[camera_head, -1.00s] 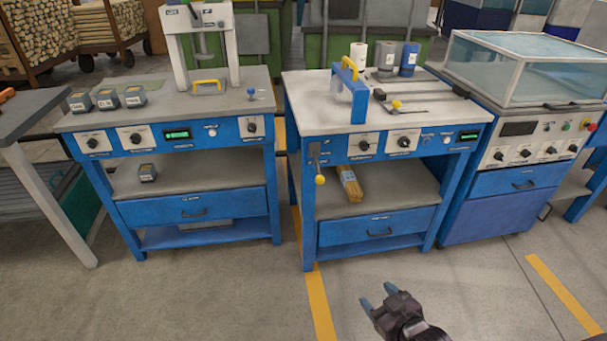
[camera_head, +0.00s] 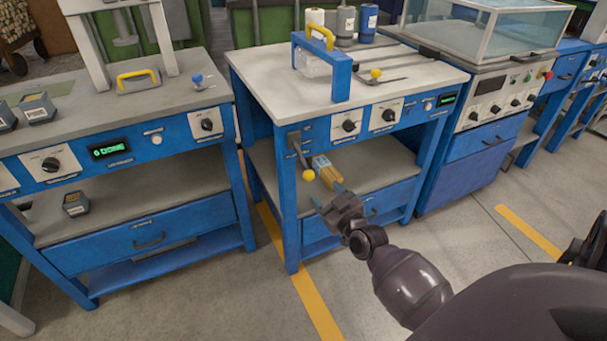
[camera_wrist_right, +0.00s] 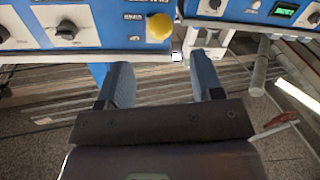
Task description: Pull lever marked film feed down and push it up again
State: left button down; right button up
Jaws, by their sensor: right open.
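The film feed lever, with a yellow ball knob (camera_head: 308,175), hangs from a plate (camera_head: 294,139) at the left front of the blue bench (camera_head: 283,205). Its arm slants downward from the plate, and its label is too small to read. My right gripper (camera_head: 327,195) is open and empty, just below and to the right of the knob in the head view. In the right wrist view a yellow ball (camera_wrist_right: 160,27) shows beyond the two blue fingers (camera_wrist_right: 160,82), between them and apart from them. My left gripper is not in view.
A bundle of wooden sticks (camera_head: 325,168) lies on the bench's lower shelf, close behind my right gripper. A blue frame with a yellow handle (camera_head: 322,60) stands on the benchtop. A second blue bench (camera_head: 140,220) stands to the left, with a gap between.

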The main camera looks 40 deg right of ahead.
aim_at(312, 180)
jog(key=w, duration=0.2)
jog(key=w+b, duration=0.1)
jog(key=w, duration=0.2)
jog(key=w+d, duration=0.1)
jog(key=w, duration=0.1)
jog(key=shift+w+d+f, duration=0.1)
jog(key=shift+w+f, duration=0.1)
jog(key=shift+f, duration=0.05)
jog(key=shift+w+d+r+b, duration=0.15)
jog(key=shift+w+b, duration=0.2)
jog(key=shift+w, duration=0.65)
grip_shut()
